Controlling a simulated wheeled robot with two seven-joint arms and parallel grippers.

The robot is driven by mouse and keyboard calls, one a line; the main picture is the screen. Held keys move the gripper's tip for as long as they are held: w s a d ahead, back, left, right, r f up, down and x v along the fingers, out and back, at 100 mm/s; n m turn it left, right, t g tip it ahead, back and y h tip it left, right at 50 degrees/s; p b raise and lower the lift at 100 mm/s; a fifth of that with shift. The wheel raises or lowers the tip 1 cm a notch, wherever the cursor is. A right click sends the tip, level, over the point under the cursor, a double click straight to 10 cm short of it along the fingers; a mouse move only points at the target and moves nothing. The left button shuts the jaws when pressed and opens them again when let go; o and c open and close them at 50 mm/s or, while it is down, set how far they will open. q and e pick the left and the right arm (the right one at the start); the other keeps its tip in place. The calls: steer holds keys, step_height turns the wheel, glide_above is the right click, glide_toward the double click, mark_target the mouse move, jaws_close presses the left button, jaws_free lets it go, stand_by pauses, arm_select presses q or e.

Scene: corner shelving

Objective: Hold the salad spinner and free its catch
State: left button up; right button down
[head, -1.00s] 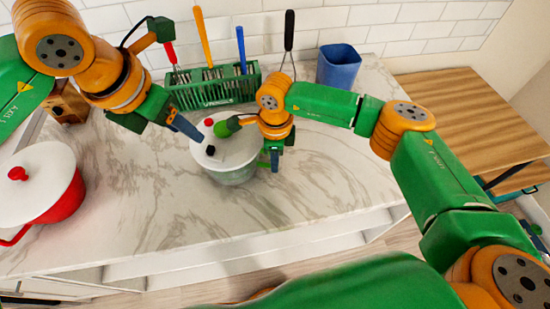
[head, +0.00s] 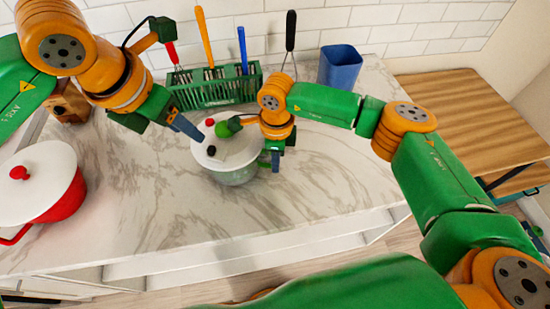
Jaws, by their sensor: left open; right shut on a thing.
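The salad spinner (head: 238,174) stands upright on the marble counter, with a pale greenish bowl and a white lid. A small black part (head: 211,150) and a red knob (head: 209,122) show on the lid; I cannot tell which is the catch. My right gripper (head: 274,160) is shut on the spinner at the right side of its rim. My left gripper (head: 192,132) is open, with its fingertips close to the lid's left edge. I cannot tell whether they touch. My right wrist hides part of the lid's right side.
A green rack (head: 215,90) of utensils stands behind the spinner, and a blue cup (head: 340,67) stands at the back right. A red pot (head: 62,200) with a white lid stands at the left. The counter in front is clear.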

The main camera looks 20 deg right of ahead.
arm_select(q)
jaws_close()
steer(key=s+d+f+n+g+h, duration=0.2)
steer(key=s+n+g+h, duration=0.3)
steer(key=s, duration=0.1)
steer(key=s+d+f+n+g+h, duration=0.2)
steer(key=s+n+g+h, duration=0.25)
steer(key=s, duration=0.25)
steer(key=w+a+n+t+h, duration=0.35)
steer(key=n+t, duration=0.45)
steer(key=n, duration=0.8)
steer(key=w+a+n+t+h, duration=0.4)
steer(key=n+t, duration=0.3)
steer(key=n, duration=0.9)
steer(key=w+a+f+n+t+y, duration=0.2)
steer(key=a+f+n+t+y, duration=0.2)
steer(key=a+f+n+y, duration=0.3)
steer(key=a+n, duration=0.1)
steer(key=n, duration=0.4)
steer(key=shift+w+f+t, duration=0.15)
steer(key=shift+t, duration=0.2)
